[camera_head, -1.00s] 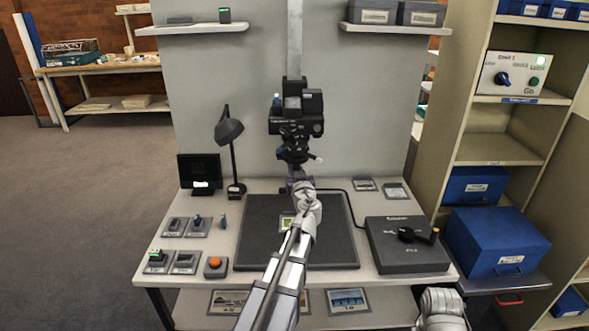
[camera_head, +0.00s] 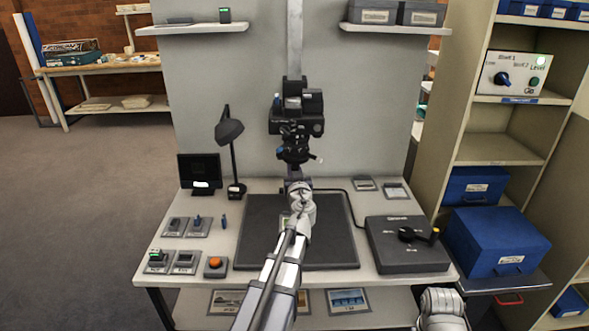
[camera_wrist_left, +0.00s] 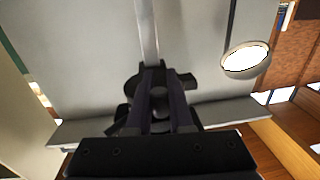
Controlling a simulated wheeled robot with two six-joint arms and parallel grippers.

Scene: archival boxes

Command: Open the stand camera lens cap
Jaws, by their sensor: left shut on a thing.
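The stand camera (camera_head: 296,112) is a black body on a pale vertical column, with its lens end pointing down above the dark base mat. My left gripper (camera_head: 296,180) is just below the lens end, pointing up. In the left wrist view its two dark fingers (camera_wrist_left: 160,108) are close together in front of the black camera (camera_wrist_left: 146,82). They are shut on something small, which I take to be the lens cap. The cap is mostly hidden by the fingers, and I cannot tell whether it still touches the lens.
The dark mat (camera_head: 331,255) lies under the gripper. A desk lamp (camera_head: 230,132) and a small monitor (camera_head: 199,171) stand to the left. A dark grey box (camera_head: 408,258) with a black-and-yellow handle is at the right. Shelving with blue boxes (camera_head: 497,241) stands farther right.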

